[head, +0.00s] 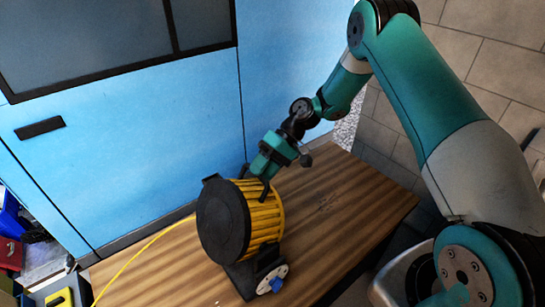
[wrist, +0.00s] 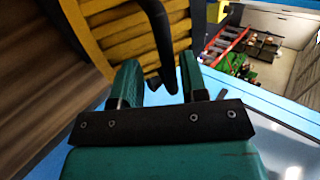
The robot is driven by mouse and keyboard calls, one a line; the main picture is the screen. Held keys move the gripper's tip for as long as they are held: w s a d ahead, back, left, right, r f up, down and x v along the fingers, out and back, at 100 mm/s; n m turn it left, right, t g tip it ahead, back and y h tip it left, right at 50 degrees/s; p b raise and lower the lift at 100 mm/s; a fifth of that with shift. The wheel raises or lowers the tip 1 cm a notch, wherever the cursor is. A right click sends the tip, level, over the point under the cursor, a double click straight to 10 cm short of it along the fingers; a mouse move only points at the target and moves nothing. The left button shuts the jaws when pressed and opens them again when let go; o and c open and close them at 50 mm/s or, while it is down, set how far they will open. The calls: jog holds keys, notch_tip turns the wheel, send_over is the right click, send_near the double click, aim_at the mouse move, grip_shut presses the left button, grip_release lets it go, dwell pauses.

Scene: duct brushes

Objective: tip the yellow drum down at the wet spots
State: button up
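The yellow drum (head: 263,218) has a ribbed yellow body and a black round end cap. It stands on a black base on the wooden table, and it fills the upper left of the wrist view (wrist: 115,25). My gripper (head: 266,180) is at the drum's upper right side, pointing down at it. In the wrist view its two teal fingers (wrist: 161,82) are apart, with a black handle bar (wrist: 163,40) of the drum between them. I see a gap at the left finger; contact at the right is unclear. Faint marks (head: 325,203) lie on the tabletop right of the drum.
The wooden table (head: 345,235) is clear right of the drum. A yellow cable (head: 150,243) runs left from the drum. A blue plug (head: 276,284) sits on the base's front. A blue wall panel (head: 130,150) stands close behind the table.

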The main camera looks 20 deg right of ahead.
jog(key=v, duration=1.7)
jog(key=shift+d, duration=0.15)
jog(key=s+a+r+n+h, duration=0.1)
jog(key=s+a+r, duration=0.45)
jog(key=a, duration=0.25)
jog(key=s+a+r+n+h, duration=0.1)
jog(key=s+a+r+h, duration=0.1)
jog(key=s+a+r, duration=0.45)
jog(key=s+a+n+t+h, duration=0.2)
jog(key=s+a, duration=0.1)
jog(key=s, duration=1.5)
jog(key=shift+s+a+n, duration=0.15)
jog(key=shift+a+n, duration=0.1)
jog(key=shift+n, duration=0.05)
